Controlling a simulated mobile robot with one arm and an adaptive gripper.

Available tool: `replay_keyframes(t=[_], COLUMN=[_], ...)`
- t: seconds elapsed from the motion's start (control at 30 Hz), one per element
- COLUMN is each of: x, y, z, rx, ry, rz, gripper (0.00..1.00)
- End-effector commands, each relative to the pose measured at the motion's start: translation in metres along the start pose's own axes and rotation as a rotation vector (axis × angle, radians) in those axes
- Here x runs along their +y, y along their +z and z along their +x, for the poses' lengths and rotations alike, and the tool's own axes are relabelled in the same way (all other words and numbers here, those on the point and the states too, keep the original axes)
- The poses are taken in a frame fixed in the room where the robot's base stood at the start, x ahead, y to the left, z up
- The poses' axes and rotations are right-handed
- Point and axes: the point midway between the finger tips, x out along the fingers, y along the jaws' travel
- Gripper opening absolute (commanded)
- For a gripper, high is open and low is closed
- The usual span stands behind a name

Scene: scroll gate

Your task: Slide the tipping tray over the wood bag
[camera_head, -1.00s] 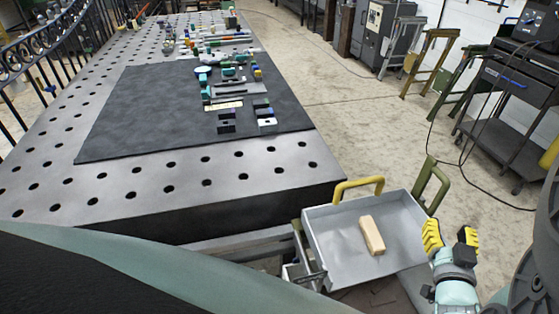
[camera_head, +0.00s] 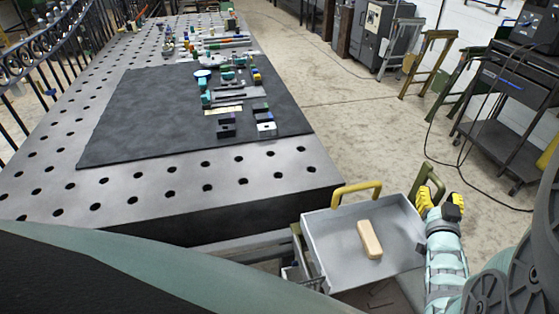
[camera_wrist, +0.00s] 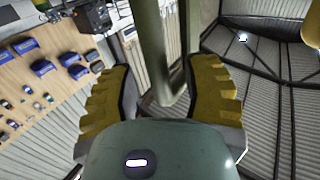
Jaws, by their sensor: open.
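The tipping tray (camera_head: 342,278) is a shallow grey metal tray at the lower right of the head view, beside the table's near corner. It has a yellow handle (camera_head: 356,190) on its far side. A tan wooden block (camera_head: 369,240) lies in it. My gripper (camera_head: 441,201) has yellow ridged fingers and is open and empty, just right of the tray's right edge and pointing up and away. In the wrist view my gripper (camera_wrist: 160,95) has its fingers spread on either side of a greenish post (camera_wrist: 158,45). I cannot tell whether they touch it. I cannot make out a wood bag.
A perforated steel table (camera_head: 130,200) with a dark mat (camera_head: 150,120) and several small tools fills the left. An olive handle or post (camera_head: 428,182) stands behind the tray. A black cart (camera_head: 510,110) stands at right.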

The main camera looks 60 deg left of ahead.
Motion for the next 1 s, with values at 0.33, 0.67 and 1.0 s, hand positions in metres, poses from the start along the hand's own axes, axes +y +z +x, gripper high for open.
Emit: replay_keyframes(t=[0.33, 0.67, 1.0], x=[-0.0018, -0.0012, -0.0006], y=[0.0002, 0.0001, 0.0], z=[0.0022, 0.002, 0.0019], rx=[0.0, 0.0, 0.0], ry=[-0.004, -0.003, -0.002], rz=[0.0, 0.0, 0.0], gripper=[0.48, 0.2, 0.0])
